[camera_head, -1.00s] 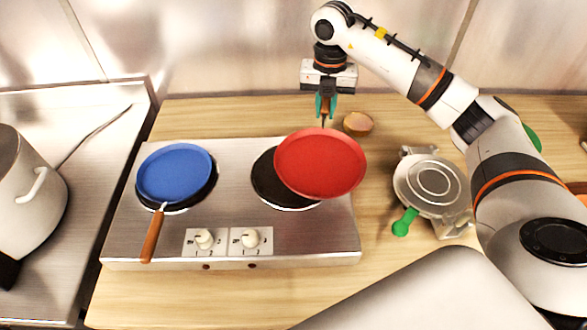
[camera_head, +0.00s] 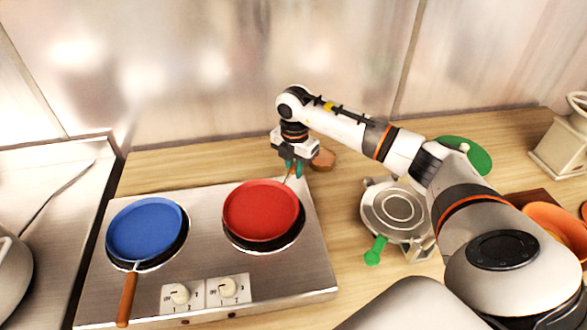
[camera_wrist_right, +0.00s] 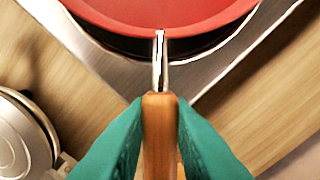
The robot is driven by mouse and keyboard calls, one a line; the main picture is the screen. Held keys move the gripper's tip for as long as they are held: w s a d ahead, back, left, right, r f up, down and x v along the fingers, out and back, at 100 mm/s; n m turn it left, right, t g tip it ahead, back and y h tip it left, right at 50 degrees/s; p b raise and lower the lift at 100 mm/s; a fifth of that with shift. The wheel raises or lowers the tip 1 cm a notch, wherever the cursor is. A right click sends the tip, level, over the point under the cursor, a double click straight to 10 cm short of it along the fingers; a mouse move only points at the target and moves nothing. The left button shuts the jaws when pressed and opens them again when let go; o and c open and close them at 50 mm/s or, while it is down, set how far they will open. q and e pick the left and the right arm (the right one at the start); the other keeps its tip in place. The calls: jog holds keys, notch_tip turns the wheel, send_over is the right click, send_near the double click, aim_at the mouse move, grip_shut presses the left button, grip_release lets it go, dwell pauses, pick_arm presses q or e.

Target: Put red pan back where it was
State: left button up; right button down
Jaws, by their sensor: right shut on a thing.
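The red pan (camera_head: 262,209) is over the right burner of the two-burner hotplate (camera_head: 312,260), roughly level. A dark burner rim shows along its lower right edge. I cannot tell whether it rests on the burner or is slightly above. My right gripper (camera_head: 293,168), behind the pan, is shut on its wooden handle. In the right wrist view, the teal fingers close on both sides of the handle (camera_wrist_right: 160,125), and the red pan (camera_wrist_right: 160,12) shows at the top. My left gripper is not in view.
A blue pan (camera_head: 145,229) sits on the left burner, its handle pointing to the front. A round metal press with a green handle (camera_head: 375,251) stands right of the hotplate. A small brown round object (camera_head: 323,160) lies behind. Orange bowls (camera_head: 556,225) are at the right.

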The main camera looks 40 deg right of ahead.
jog(key=shift+f, duration=0.75)
jog(key=c, duration=1.3)
grip_release()
jog(key=shift+r, duration=0.35)
notch_tip(320, 180, up, 10)
jog(key=b, duration=0.3)
jog(key=shift+r+b, duration=0.2)
jog(key=shift+b, duration=0.15)
jog(key=shift+r, duration=0.5)
